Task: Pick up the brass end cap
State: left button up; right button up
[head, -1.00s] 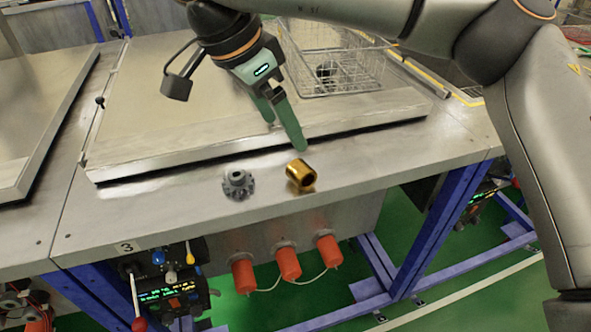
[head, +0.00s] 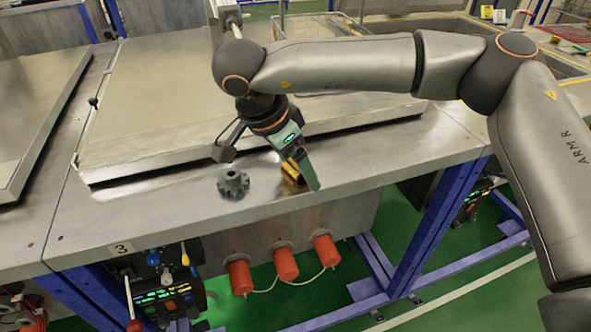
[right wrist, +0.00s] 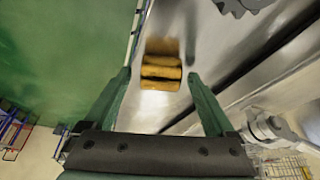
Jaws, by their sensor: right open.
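The brass end cap (head: 290,172) is a short gold cylinder on the metal bench top near its front edge. In the head view my right gripper partly hides it. In the right wrist view the cap (right wrist: 161,72) lies just ahead of the fingertips, between their lines. My right gripper (right wrist: 158,76) is open with nothing between its fingers; in the head view the gripper (head: 308,178) points down at the cap. I cannot tell whether a finger touches it. My left gripper is not in view.
A dark grey gear (head: 233,184) stands left of the cap; its edge also shows in the right wrist view (right wrist: 240,5). A large flat metal lid (head: 150,115) lies behind. A wire basket (head: 330,32) stands farther back. Red cylinders (head: 285,264) hang under the front edge.

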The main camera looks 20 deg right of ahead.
grip_shut()
dwell(0.7)
